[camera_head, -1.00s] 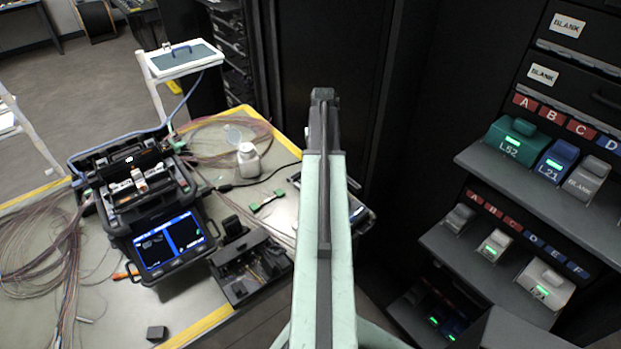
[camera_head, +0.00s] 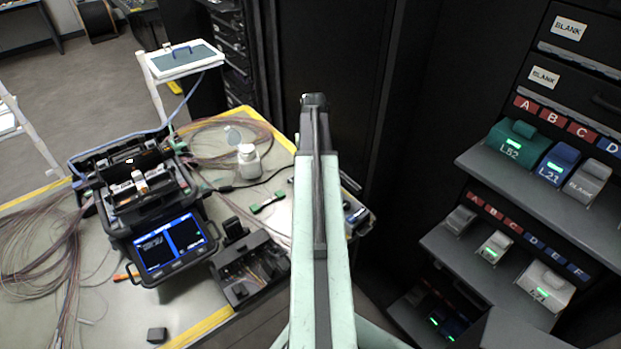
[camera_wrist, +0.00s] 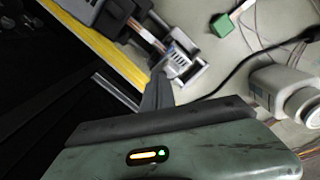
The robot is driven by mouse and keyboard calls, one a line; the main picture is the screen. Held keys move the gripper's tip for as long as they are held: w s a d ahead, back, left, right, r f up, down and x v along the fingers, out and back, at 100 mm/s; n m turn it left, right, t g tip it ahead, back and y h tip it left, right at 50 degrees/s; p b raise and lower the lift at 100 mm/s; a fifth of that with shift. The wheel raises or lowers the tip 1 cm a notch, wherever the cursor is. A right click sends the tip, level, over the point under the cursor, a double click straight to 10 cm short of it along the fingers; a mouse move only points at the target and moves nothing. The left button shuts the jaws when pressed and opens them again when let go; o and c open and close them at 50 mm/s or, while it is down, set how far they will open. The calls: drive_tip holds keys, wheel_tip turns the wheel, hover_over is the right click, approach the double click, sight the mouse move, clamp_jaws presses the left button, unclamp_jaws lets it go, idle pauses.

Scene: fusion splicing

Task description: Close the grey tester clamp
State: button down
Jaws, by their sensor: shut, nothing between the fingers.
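The tester (camera_head: 357,216) stands at the table's right edge in the head view, largely hidden behind my arm. In the wrist view, a grey clamp-like part (camera_wrist: 188,72) shows at the tester's end, just past my fingertips. Whether this clamp is raised or closed is hard to tell. My gripper (camera_head: 314,101) is at the far end of my arm in the head view. In the wrist view my gripper (camera_wrist: 157,92) is shut and empty, close to the grey part. I cannot tell whether they touch.
A fusion splicer (camera_head: 150,205) with a lit screen and a dark tool tray (camera_head: 250,270) stand left of my arm. Racks with labelled modules (camera_head: 515,145) rise at the right.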

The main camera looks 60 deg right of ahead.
drive_tip(key=shift+a, duration=0.4)
wheel_tip(320, 180, up, 7)
drive_tip(key=d+p, duration=0.1)
drive_tip(key=p, duration=0.6)
drive_tip(key=shift+d, duration=0.15)
drive_tip(key=shift+s, duration=0.1)
